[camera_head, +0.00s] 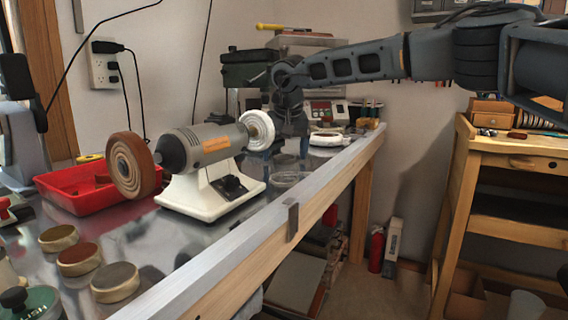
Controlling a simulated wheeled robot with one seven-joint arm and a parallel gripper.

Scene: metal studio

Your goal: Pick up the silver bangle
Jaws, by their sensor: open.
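A silver ring that looks like the bangle (291,179) lies on the metal-topped bench (142,240), close to its front edge and right of the grinder's white base. It is small and pale against the shiny top, so its outline is faint. My gripper (289,153) points down over the bench, above and slightly behind the ring in the picture. It is open and appears empty. My gripper's lower part is dark and partly blends with the background, so its exact height above the ring is hard to tell.
A bench polisher (202,152) with a brown wheel and a white buff stands just left of my gripper. A white round item (325,139) lies behind to the right. A red tray (85,187) and several round tins are at the left. A raised pale edge borders the bench.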

